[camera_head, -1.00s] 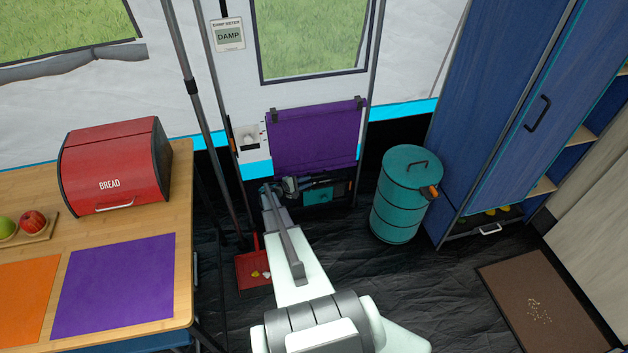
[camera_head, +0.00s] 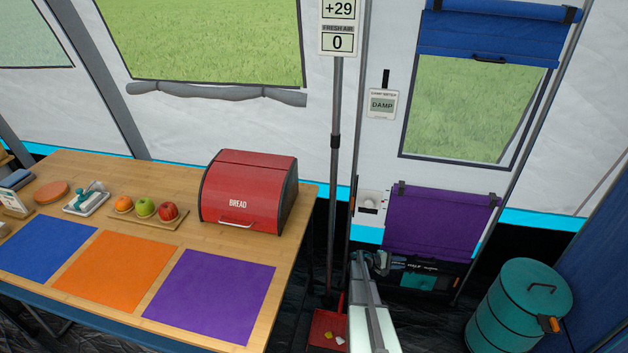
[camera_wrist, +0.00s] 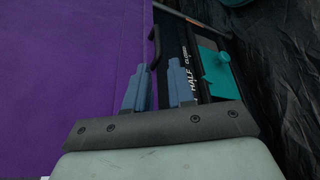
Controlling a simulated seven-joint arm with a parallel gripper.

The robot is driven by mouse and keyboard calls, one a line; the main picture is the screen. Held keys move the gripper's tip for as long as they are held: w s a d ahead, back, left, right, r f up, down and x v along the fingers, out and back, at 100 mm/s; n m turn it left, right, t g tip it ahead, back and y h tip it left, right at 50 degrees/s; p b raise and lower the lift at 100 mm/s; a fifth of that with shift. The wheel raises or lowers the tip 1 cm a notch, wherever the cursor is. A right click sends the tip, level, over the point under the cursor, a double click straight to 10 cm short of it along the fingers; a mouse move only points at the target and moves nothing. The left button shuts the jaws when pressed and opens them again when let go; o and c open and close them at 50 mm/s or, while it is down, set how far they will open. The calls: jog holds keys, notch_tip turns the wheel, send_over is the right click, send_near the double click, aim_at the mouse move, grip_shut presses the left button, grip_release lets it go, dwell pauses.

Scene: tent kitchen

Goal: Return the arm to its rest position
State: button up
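My gripper (camera_head: 372,262) is at the end of my outstretched arm, by the lower left corner of the purple flap (camera_head: 440,222). In the wrist view my gripper (camera_wrist: 160,75) has its two blue-grey fingers apart, with nothing visible held between them. The purple flap (camera_wrist: 70,75) fills the left of that view. A dark handle (camera_wrist: 154,46) shows just beyond the fingertips; I cannot tell whether they touch it. To the right is a dark panel with HALF and CLOSED lettering (camera_wrist: 196,80) and a teal slider (camera_wrist: 217,72).
A wooden table (camera_head: 310,205) at left bears a red bread box (camera_head: 248,190), a fruit board (camera_head: 175,222) and coloured mats. A pole (camera_head: 334,180) stands left of my arm. A red dustpan (camera_head: 325,328) lies below. A teal bin (camera_head: 520,300) stands right, with dark floor between.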

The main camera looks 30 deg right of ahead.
jog(key=s+a+f+m+y, duration=0.25)
jog(key=s+a+y, duration=0.3)
jog(key=a, duration=0.65)
jog(key=s+a+f+m+y, duration=0.1)
jog(key=s+a+m+y, duration=0.2)
jog(key=s+a+y, duration=0.55)
jog(key=s+a+r+n, duration=0.1)
jog(key=s+a, duration=0.4)
jog(key=a, duration=0.9)
jog(key=s+a+r+n, duration=0.1)
jog(key=s+a+r, duration=0.2)
jog(key=a, duration=1.2)
jog(key=s+a+r+n, duration=0.2)
jog(key=s+a, duration=0.5)
jog(key=a, duration=0.7)
jog(key=shift+a+r, duration=0.4)
jog(key=shift+r, duration=0.1)
